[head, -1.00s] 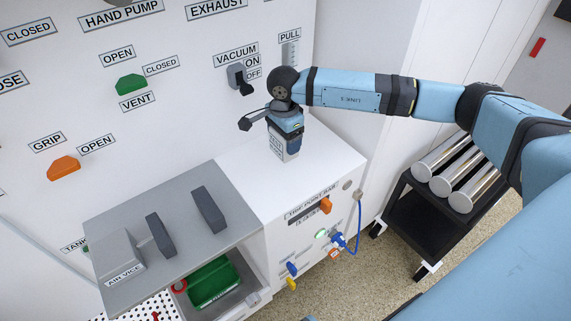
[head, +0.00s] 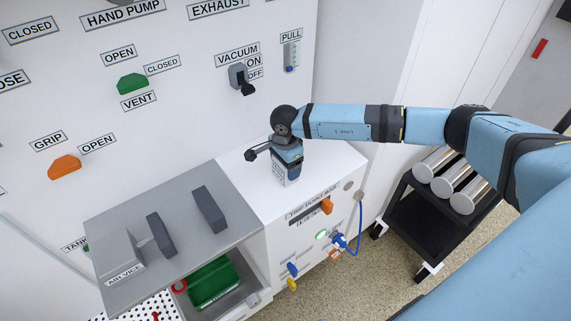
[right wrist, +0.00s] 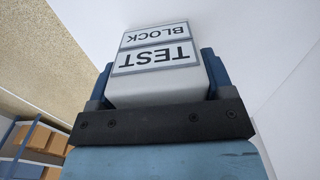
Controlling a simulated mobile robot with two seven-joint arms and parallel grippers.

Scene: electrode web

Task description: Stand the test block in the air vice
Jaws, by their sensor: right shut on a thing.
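The test block (right wrist: 158,80) is pale grey with a white TEST BLOCK label. It shows small under my right gripper in the head view (head: 279,175). My right gripper (head: 287,163) is shut on it above or at the white cabinet top; I cannot tell whether the block touches that top. The air vice (head: 122,256) stands on a grey plate to the left of the gripper. Its two upright dark jaws (head: 161,233) (head: 210,209) have an empty gap between them. My left gripper is not in view.
The grey plate (head: 190,243) adjoins the white cabinet top (head: 325,165). A green item (head: 212,284) lies in an opening below the plate. The wall panel behind carries an orange grip knob (head: 64,168) and a black vacuum switch (head: 240,78). A black cart (head: 420,220) holds metal cylinders at right.

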